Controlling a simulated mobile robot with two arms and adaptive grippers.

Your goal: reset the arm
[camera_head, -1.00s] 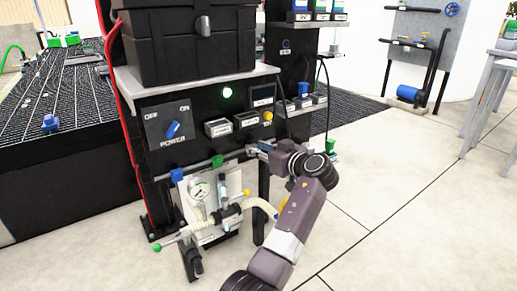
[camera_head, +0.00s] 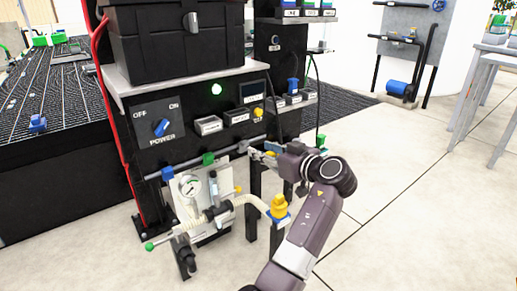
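No held object can be made out.
Below hang a gauge (camera_head: 189,185), a hose and a yellow fitting (camera_head: 279,206) close to my forearm. Open floor (camera_head: 420,215) lies right.

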